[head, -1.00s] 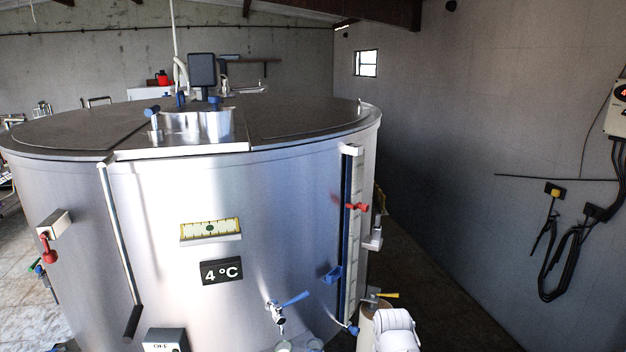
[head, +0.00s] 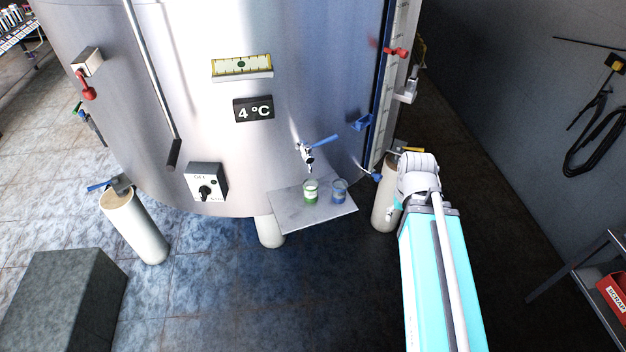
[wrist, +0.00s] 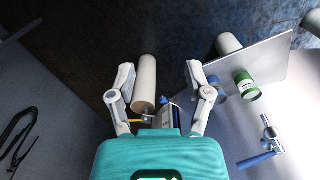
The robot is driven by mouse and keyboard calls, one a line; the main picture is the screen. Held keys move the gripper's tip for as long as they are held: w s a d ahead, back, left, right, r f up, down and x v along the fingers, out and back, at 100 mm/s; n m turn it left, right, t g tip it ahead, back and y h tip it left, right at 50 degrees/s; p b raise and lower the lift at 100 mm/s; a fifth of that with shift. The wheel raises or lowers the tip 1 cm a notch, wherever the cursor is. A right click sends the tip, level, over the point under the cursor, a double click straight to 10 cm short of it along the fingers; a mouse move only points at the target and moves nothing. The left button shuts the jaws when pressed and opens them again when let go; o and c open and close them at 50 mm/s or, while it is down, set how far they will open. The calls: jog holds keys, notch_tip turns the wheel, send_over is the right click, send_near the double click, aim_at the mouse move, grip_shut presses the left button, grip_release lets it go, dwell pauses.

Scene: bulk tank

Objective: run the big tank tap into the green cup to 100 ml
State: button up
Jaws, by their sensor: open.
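The tank tap (head: 307,155) sticks out of the front of the big steel tank (head: 330,80). Its blue lever (head: 320,141) points to the right. The green cup (head: 311,193) stands upright on a small shelf (head: 280,208), below the spout. No stream from the spout is visible, and the level in the cup is too small to read. In the wrist view the green cup (wrist: 246,88) and the tap (wrist: 268,135) are at the right. My gripper (wrist: 160,72) is open and empty, apart from both. Its fingers do not show clearly in the head view.
A blue cup (head: 340,190) stands right of the green cup. A switch box (head: 206,183) is on the tank at left. A sight gauge with a blue clip (head: 361,122) and a red clip (head: 396,52) is at right. A grey block (head: 62,300) stands on the floor.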

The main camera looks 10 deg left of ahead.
notch_tip(320, 180, up, 14)
jog(key=m+t+y+p, duration=0.1)
jog(key=m+t+p, duration=0.1)
jog(key=m+p, duration=1.1)
send_over(337, 134)
jog(key=s+d+p, duration=0.1)
jog(key=s, duration=0.1)
jog(key=n, duration=0.1)
jog(key=shift+s+r, duration=0.1)
jog(key=shift+r, duration=0.05)
jog(key=shift+d, duration=0.1)
jog(key=f+b, duration=0.4)
jog(key=w+a+f+b, duration=0.1)
jog(key=f+b, duration=0.4)
jog(key=w+f+b, duration=0.1)
jog(key=f+b, duration=0.3)
jog(key=shift+w+a+f+b, duration=0.1)
jog(key=shift+a+f+b, duration=0.05)
jog(key=shift+f+b, duration=0.15)
grip_shut()
